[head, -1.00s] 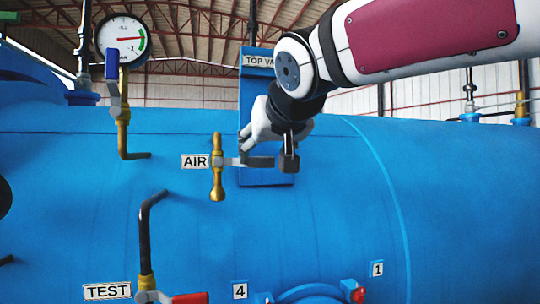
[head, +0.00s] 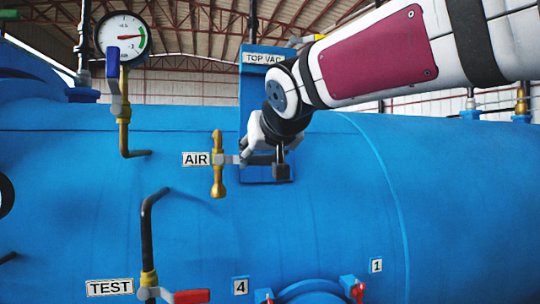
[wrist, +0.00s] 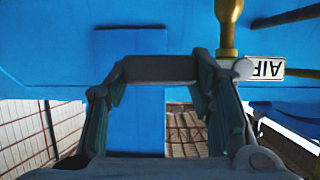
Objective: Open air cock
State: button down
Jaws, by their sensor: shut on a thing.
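The air cock (head: 217,176) is a brass valve standing upright on the blue vessel, right of the AIR label. Its lever (head: 231,159) points right, about level, with a dark grip at its end. My gripper (head: 262,159) is at this grip in the head view. In the wrist view the dark grip (wrist: 160,68) spans between the two fingers of my gripper (wrist: 158,85), which are shut on it. The brass body (wrist: 228,25) and the AIR label (wrist: 264,68), upside down, are beside the right finger. The exact finger contact is partly hidden.
A blue plate labelled TOP VAC (head: 264,59) rises behind my gripper. A pressure gauge (head: 122,38) with a brass pipe stands at the left. A bent black pipe (head: 147,225) and the TEST valve's red handle (head: 191,296) are below.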

jog(key=shift+r, duration=0.1)
jog(key=shift+a+r+n+h, duration=0.15)
jog(key=shift+r+n+h, duration=0.45)
jog(key=shift+r+n, duration=0.15)
jog(key=shift+s+a+r+n+t+h, duration=0.1)
jog(key=shift+a+r+n+t+h, duration=0.2)
jog(key=shift+r+n, duration=0.15)
jog(key=shift+a+r+n+t+h, duration=0.2)
jog(key=shift+r+n+h, duration=0.1)
jog(key=shift+r+n, duration=0.1)
jog(key=s+a+r+n+t+h+b, duration=0.2)
jog(key=a+r+n+t+h+b, duration=0.1)
jog(key=a+n, duration=0.5)
jog(key=shift+s+r+n+t, duration=0.2)
jog(key=shift+r+n+t, duration=0.3)
jog(key=shift+n, duration=0.7)
jog(key=c, duration=1)
grip_release()
